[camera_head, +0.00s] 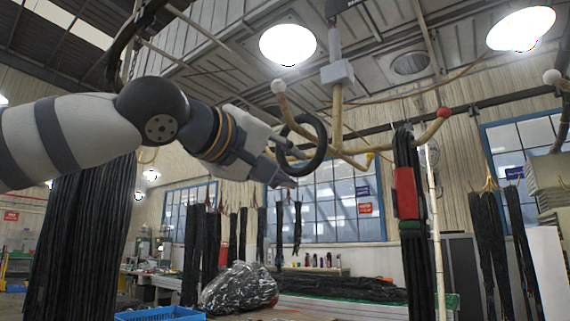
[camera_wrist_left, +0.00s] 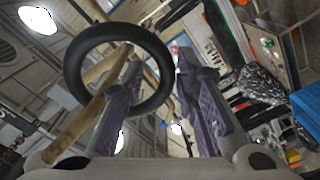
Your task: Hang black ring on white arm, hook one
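The black ring (camera_head: 322,151) is at the wooden rack arm with the white ball tip (camera_head: 278,86). This white arm (camera_head: 288,118) appears to pass through the ring's opening; the exact contact is hidden. In the left wrist view the ring (camera_wrist_left: 82,55) overlaps the wooden arm (camera_wrist_left: 75,122) and one finger. My left gripper (camera_head: 284,166) is beside the ring, below the white ball. Its fingers (camera_wrist_left: 165,95) are spread apart, with part of the ring's lower edge between them and no clear grip on it. My right gripper is not in view.
The rack hangs from a grey block (camera_head: 337,72). Its other arms end in a red ball (camera_head: 444,112) and a yellow ball (camera_head: 370,156). Black hose bundles with a red band (camera_head: 406,193) hang at the right. Another white-tipped arm (camera_head: 552,77) is at the far right.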

